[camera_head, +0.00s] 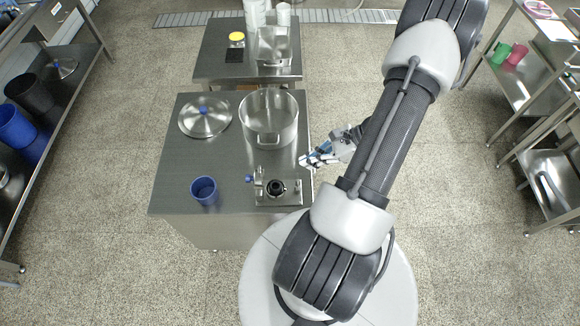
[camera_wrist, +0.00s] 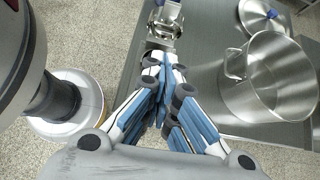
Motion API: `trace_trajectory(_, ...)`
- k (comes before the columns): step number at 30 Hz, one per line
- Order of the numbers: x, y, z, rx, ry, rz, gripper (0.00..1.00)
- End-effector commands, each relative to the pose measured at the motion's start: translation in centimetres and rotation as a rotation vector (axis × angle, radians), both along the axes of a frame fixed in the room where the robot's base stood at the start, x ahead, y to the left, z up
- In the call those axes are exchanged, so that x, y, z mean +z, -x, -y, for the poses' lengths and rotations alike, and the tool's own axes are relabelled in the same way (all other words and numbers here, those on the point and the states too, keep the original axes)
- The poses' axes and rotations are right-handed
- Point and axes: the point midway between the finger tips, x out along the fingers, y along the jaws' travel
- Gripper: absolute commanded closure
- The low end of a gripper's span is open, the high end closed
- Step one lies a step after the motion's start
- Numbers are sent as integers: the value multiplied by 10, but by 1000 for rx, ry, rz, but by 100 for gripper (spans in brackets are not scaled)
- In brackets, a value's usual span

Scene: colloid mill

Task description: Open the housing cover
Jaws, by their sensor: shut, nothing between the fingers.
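A small steel mill housing (camera_head: 285,199) stands near the front edge of the steel table, with a dark round part in its middle and a blue knob (camera_head: 249,179) at its left. Whether its cover is open or shut is too small to tell. My gripper (camera_head: 305,161) is above the table's right edge, up and right of the housing. In the wrist view its fingers (camera_wrist: 164,60) are together and empty, apart from the housing.
A large steel pot (camera_head: 268,118) stands behind the housing, near my gripper. A round lid (camera_head: 205,118) lies left of the pot, and a blue cup (camera_head: 204,191) stands front left. A second table (camera_head: 215,65) stands behind. The table surface between the cup and lid is clear.

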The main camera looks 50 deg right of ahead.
Motion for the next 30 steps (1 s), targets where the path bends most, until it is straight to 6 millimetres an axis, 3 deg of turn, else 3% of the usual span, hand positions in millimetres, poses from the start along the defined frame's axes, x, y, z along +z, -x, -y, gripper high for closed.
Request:
trace_trajectory(5, -11, -6, -3, -37, -4, -10, 100)
trace_trajectory(18, -71, -57, -48, -29, -3, -10, 100)
trace_trajectory(24, -66, -78, -65, -29, 0, -8, 100)
trace_trajectory(30, -65, -86, -71, -32, 0, -8, 100)
